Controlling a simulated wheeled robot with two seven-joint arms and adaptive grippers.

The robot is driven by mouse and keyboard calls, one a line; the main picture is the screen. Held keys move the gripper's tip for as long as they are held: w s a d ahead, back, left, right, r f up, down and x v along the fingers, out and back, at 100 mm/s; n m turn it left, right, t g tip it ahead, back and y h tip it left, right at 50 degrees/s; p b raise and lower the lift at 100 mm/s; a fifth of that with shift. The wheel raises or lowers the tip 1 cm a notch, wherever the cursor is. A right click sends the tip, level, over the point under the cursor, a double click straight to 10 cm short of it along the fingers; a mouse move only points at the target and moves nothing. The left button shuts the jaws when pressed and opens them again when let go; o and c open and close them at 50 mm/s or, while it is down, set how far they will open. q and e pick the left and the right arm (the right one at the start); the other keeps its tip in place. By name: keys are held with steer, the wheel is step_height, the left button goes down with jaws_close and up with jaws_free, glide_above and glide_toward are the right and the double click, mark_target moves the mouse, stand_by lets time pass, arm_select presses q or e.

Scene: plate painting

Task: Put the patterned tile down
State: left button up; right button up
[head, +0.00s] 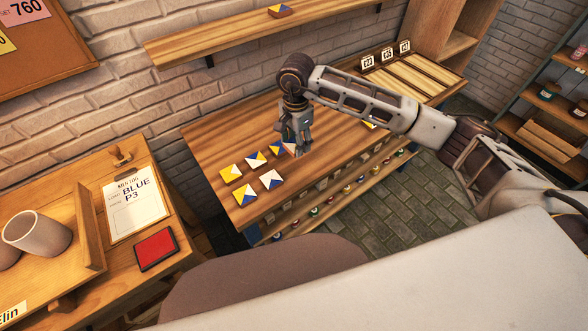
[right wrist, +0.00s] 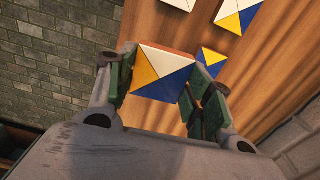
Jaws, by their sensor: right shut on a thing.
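My right gripper (head: 298,146) is over the wooden table, reaching down near the row of tiles. In the right wrist view its fingers (right wrist: 164,76) are closed on the opposite sides of a patterned tile (right wrist: 163,68) with white, yellow and blue triangles. The fingers and arm mostly hide this tile in the head view. I cannot tell whether it touches the table. Other patterned tiles lie on the table to the left: a yellow-and-white one (head: 231,173), a white-blue-yellow one (head: 255,160), a yellow-and-blue one (head: 244,196) and a mostly white one (head: 271,180). My left gripper is out of view.
Another tile (head: 277,148) lies close beside the right gripper. The wooden table (head: 215,136) has bare room behind the tiles. A wall shelf (head: 220,40) holds one tile (head: 280,11). A slotted rack (head: 425,75) stands at the right end. A side desk holds a clipboard (head: 136,206).

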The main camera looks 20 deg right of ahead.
steer(key=shift+s+a+r, duration=0.1)
steer(key=shift+s+a, duration=0.1)
steer(key=shift+d, duration=0.1)
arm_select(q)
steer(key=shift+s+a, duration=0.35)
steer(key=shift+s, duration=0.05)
arm_select(e)
steer(key=shift+d, duration=0.1)
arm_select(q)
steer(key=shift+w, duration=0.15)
